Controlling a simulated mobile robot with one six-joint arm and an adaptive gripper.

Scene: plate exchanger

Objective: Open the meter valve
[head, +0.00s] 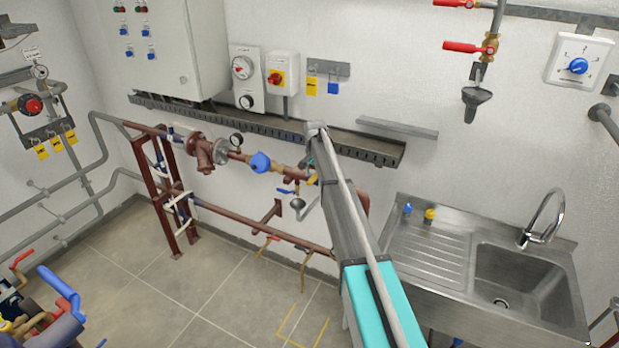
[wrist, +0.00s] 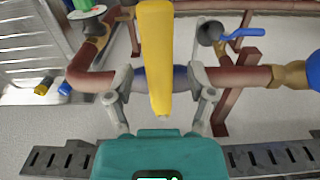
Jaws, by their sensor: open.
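A yellow lever (wrist: 155,50) on a blue valve body (wrist: 180,78) sits in the red-brown pipe in the wrist view. The lever runs from the top edge down between my fingers. My gripper (wrist: 160,88) is open, with one finger on each side of the lever and a gap on both sides. In the head view the yellow lever (head: 313,179) shows small, just below my gripper (head: 309,160), and my arm hides part of the pipe behind it. A blue meter (head: 260,162) sits on the same pipe to the left.
A perforated cable tray (head: 270,130) runs along the wall above the pipe. A small blue-handled valve (wrist: 245,34) and a dark funnel (wrist: 211,33) are close by. A steel sink (head: 500,278) stands to the right. The tiled floor at left centre is mostly clear.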

